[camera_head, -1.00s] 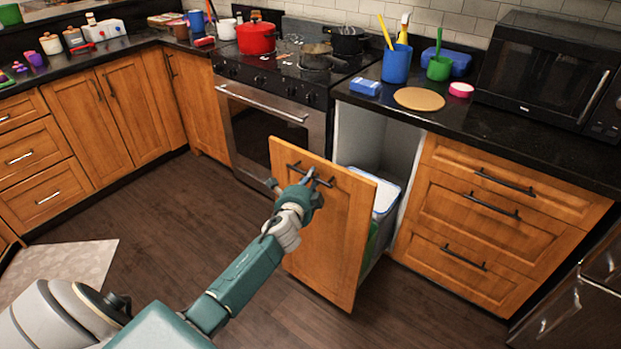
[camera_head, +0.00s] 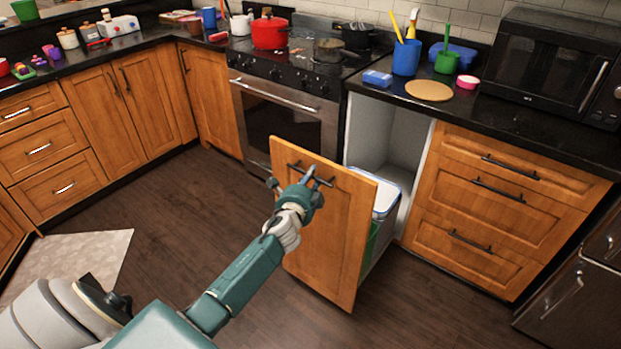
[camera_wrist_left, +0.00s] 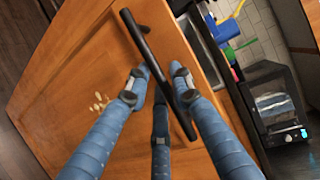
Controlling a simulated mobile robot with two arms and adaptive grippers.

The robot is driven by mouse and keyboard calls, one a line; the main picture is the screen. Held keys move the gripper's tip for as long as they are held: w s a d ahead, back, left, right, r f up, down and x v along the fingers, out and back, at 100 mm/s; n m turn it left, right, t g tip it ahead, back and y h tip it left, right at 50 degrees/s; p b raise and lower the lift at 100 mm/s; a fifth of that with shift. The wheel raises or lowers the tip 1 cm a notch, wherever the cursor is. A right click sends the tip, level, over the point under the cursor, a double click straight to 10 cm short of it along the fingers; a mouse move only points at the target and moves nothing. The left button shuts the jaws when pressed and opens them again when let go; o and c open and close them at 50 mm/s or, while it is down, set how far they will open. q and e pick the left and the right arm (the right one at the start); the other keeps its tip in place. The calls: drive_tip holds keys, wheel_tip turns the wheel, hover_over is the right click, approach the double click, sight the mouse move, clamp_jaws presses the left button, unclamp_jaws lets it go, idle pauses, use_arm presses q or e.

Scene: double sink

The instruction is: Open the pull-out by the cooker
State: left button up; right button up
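The pull-out by the cooker (camera_head: 335,245) has a wooden front and stands well out from the cabinet, to the right of the cooker (camera_head: 285,110). Inside it is a white bin with a blue rim (camera_head: 386,200). My left gripper (camera_head: 308,180) is at the dark bar handle (camera_head: 322,180) near the top of this front. In the left wrist view its fingers (camera_wrist_left: 160,84) lie on both sides of the handle (camera_wrist_left: 150,57) and appear closed around it; the exact contact is partly hidden. My right gripper is not in view.
The cabinet opening (camera_head: 400,140) behind the pull-out is empty where visible. Drawers (camera_head: 500,215) to its right are shut. The wooden floor (camera_head: 200,215) is clear, with a pale mat (camera_head: 80,260) at left. Counter items, including a blue cup (camera_head: 406,60), stand above.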

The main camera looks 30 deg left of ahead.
use_arm(q)
drive_tip(key=v, duration=1.2)
idle(0.4)
drive_tip(key=s+d+f+n+g+h, duration=0.15)
drive_tip(key=s+f, duration=0.35)
drive_tip(key=f, duration=0.6)
drive_tip(key=s+d+f+n+g, duration=0.25)
drive_tip(key=s+f, duration=0.25)
drive_tip(key=f, duration=0.7)
drive_tip(key=s+d+f+n+g+h, duration=0.1)
drive_tip(key=s+d+f+g, duration=0.3)
drive_tip(key=f, duration=0.7)
drive_tip(key=s+d+f+n+g, duration=0.2)
drive_tip(key=s+f, duration=0.4)
drive_tip(key=s, duration=0.6)
drive_tip(key=s+d+f+n+g+h, duration=0.1)
drive_tip(key=s+d+f+n+g, duration=0.1)
drive_tip(key=s+f, duration=0.5)
drive_tip(key=s+d+f+n+g+h, duration=0.1)
drive_tip(key=s+f, duration=0.5)
drive_tip(key=s, duration=1.1)
drive_tip(key=d+n+g, duration=0.1)
drive_tip(key=d+n, duration=0.1)
drive_tip(key=shift+s+n, duration=0.2)
drive_tip(key=shift+n, duration=0.2)
drive_tip(key=shift+w+f+h, duration=0.1)
drive_tip(key=shift+f+h, duration=0.05)
drive_tip(key=shift+h, duration=0.1)
